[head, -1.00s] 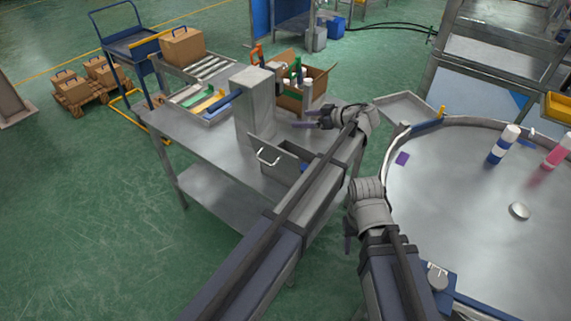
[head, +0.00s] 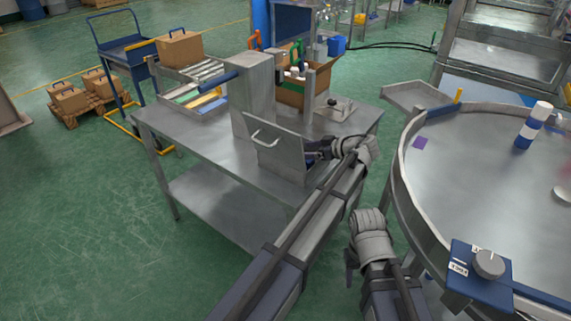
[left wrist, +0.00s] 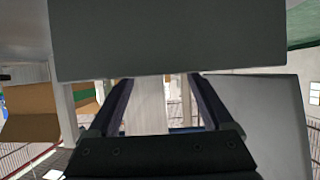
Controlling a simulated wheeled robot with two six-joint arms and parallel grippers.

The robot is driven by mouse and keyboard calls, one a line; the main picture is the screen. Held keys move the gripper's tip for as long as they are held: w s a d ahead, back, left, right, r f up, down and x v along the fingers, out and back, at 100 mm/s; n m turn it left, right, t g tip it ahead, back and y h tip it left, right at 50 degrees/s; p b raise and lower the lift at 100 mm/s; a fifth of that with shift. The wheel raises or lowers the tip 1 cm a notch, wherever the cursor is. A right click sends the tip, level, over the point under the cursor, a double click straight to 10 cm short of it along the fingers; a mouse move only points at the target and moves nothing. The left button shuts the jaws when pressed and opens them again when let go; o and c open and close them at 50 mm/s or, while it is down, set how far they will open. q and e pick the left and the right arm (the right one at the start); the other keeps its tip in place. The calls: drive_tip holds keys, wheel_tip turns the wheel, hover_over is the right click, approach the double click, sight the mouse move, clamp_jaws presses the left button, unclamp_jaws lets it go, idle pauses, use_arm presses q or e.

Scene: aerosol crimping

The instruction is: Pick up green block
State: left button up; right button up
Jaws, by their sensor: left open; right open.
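A small green piece (head: 187,97) lies in the tray (head: 178,108) at the left of the steel table, beside yellow and blue pieces. It is too small to tell whether it is a block. My left gripper (head: 316,151) is at the right side of the grey handled box (head: 278,150), far from the green piece and partly hidden. In the left wrist view its open fingers (left wrist: 160,105) have nothing clearly between them, and a grey panel (left wrist: 165,40) is close in front. My right gripper (head: 350,268) is open, hanging low over the floor right of the table.
A round steel table (head: 470,175) with a blue-and-white can (head: 533,125) stands at right.

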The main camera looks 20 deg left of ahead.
use_arm(q)
drive_tip(key=shift+b+x, duration=0.5)
drive_tip(key=shift+x, duration=0.65)
drive_tip(key=shift+w+a+f, duration=0.1)
drive_tip(key=shift+a+f, duration=0.1)
drive_tip(key=b+x, duration=0.2)
drive_tip(key=x, duration=0.3)
drive_tip(key=shift+r, duration=0.15)
drive_tip(key=shift+c, duration=0.5)
clamp_jaws()
